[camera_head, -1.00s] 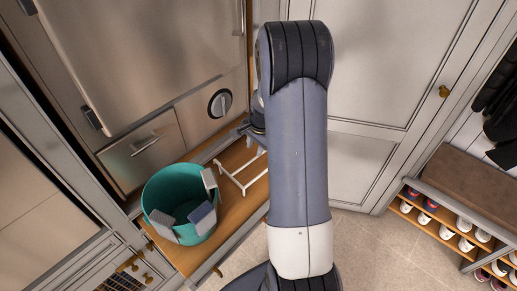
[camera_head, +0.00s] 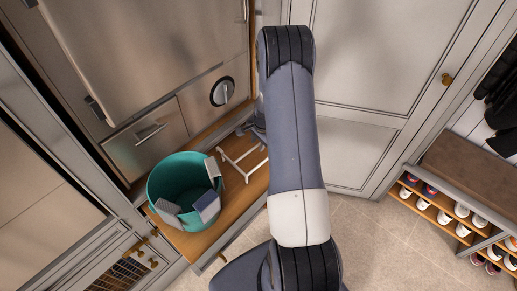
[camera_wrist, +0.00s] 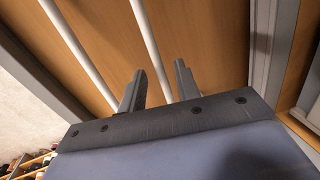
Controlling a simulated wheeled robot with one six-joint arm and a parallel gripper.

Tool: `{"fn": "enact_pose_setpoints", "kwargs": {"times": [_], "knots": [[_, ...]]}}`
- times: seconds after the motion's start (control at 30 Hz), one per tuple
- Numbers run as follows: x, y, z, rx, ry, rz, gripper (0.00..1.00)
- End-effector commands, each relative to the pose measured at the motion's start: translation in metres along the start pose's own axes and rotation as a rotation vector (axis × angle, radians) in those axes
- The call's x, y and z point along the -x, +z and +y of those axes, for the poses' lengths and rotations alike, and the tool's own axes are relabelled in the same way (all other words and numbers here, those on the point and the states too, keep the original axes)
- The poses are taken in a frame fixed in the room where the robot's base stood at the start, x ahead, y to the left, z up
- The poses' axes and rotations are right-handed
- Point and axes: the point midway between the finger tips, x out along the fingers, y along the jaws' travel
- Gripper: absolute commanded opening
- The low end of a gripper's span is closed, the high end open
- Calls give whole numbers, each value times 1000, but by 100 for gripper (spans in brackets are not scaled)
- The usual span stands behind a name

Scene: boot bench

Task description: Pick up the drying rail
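In the head view my arm hides most of the gripper and the rail's right end.
A teal bucket (camera_head: 169,182) with several grey blocks on its rim stands left of the rail. A steel appliance front (camera_head: 150,60) rises behind the bench (camera_head: 215,226). A shoe rack (camera_head: 441,203) stands at the right. The tiled floor (camera_head: 375,245) between is clear.

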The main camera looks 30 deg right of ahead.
Motion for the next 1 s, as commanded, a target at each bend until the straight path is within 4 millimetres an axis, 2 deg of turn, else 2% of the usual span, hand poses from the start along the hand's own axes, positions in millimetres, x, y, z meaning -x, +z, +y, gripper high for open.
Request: {"fn": "enact_pose_setpoints", "kwargs": {"times": [0.27, 0.57, 0.93, 1.0], "knots": [[-26, 0, 0, 1, 1, -1, 31], [-29, -1, 0, 1, -1, 0, 30], [-29, -1, 0, 1, 0, 0, 0], [-29, -1, 0, 1, 0, 0, 0]]}}
